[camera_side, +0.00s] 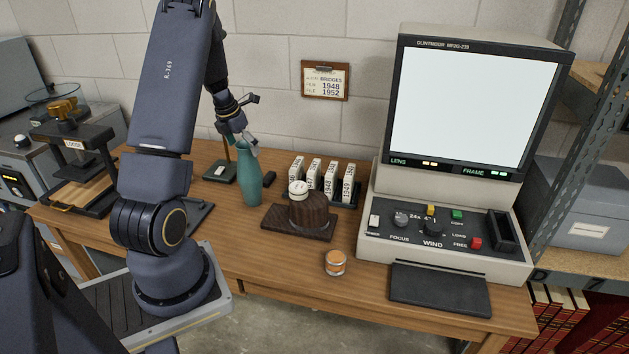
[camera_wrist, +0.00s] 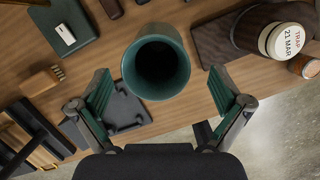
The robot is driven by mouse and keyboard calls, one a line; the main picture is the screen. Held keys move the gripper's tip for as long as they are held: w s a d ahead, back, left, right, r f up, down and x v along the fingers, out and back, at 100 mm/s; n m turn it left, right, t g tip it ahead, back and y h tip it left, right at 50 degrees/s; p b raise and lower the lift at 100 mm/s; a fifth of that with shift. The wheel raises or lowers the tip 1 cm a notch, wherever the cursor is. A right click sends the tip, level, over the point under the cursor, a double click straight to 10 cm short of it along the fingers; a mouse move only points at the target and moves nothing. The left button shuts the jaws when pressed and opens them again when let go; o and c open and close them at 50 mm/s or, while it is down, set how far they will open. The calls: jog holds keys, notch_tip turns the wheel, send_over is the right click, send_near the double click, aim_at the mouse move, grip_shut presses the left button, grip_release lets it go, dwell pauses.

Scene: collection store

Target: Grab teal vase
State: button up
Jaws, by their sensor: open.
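The teal vase (camera_side: 248,176) stands upright on the wooden table, left of the dark wooden block. In the wrist view I look down at its round open mouth (camera_wrist: 156,62), which sits between and slightly beyond my fingertips. My gripper (camera_side: 243,137) is at the top of the vase in the side view. In the wrist view my gripper (camera_wrist: 165,88) is open, with one finger on each side of the vase and visible gaps to both. The gripper holds nothing. The vase's lower body is hidden below its rim in the wrist view.
A dark wooden round piece (camera_side: 308,211) with a white-labelled top stands on a dark board, right of the vase. A rack of white boxes (camera_side: 329,182) is behind it. A small orange-lidded jar (camera_side: 335,263) is nearer the front. A large screen machine (camera_side: 460,130) fills the right.

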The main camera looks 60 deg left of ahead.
aim_at(247, 162)
jog(key=x, duration=0.5)
jog(key=shift+s+a+f, duration=0.15)
jog(key=shift+f, duration=0.2)
jog(key=shift+c, duration=0.4)
jog(key=shift+s+f, duration=0.1)
jog(key=shift+f, duration=0.05)
jog(key=c, duration=1.7)
